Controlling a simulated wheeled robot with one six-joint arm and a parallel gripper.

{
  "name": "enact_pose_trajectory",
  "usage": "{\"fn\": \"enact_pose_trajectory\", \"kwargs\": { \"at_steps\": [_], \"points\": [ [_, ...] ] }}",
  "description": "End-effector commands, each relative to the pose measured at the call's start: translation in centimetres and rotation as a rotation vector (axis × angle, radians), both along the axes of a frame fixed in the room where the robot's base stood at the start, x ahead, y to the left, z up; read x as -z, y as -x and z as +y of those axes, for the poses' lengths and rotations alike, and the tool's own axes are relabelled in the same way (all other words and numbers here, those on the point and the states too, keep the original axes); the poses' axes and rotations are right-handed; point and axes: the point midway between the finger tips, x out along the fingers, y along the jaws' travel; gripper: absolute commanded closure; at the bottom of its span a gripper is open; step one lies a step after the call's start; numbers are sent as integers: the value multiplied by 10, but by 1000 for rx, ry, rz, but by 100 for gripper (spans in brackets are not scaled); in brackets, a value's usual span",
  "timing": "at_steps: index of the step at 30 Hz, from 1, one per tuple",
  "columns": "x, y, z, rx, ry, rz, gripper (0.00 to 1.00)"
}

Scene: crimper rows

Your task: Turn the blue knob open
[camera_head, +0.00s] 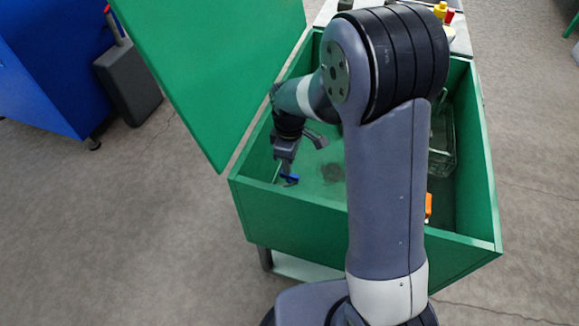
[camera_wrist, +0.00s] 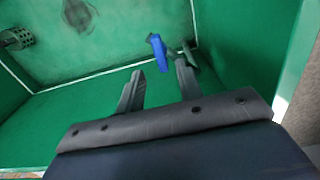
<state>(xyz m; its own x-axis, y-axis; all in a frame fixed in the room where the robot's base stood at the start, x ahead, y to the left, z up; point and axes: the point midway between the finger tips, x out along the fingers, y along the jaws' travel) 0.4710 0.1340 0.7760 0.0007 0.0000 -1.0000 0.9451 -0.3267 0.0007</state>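The blue knob (camera_wrist: 157,50), a small bar-like handle, sits near the wall and floor of the green tub, beside a dark fitting (camera_wrist: 188,52). In the head view the blue knob (camera_head: 290,179) shows at the tub's near left, just below my gripper (camera_head: 299,160). In the wrist view my gripper (camera_wrist: 158,72) is open and empty. Its two fingers are spread, and the knob appears between and beyond their tips. I see no contact, but the exact gap is hard to tell.
The green tub (camera_head: 330,225) has high walls, and its raised lid (camera_head: 215,70) stands at the left. A clear basket (camera_head: 442,145) and an orange piece (camera_head: 428,206) are on the tub's right side. A perforated grey cylinder (camera_wrist: 17,38) shows at the wrist view's upper left.

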Motion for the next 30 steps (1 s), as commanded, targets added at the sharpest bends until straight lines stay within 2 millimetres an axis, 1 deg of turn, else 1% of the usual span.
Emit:
{"fn": "enact_pose_trajectory", "kwargs": {
  "at_steps": [1,6,9,12,23,26,30],
  "points": [
    [-13,-1,0,0,-1,-6,65],
    [-40,-1,0,0,0,-2,65],
    [-49,-1,0,0,0,-2,65],
    [-53,0,0,0,0,-1,65],
    [-52,0,0,0,0,0,65],
    [-45,0,0,0,0,2,65],
    [-24,0,0,0,2,4,65]
  ]
}}
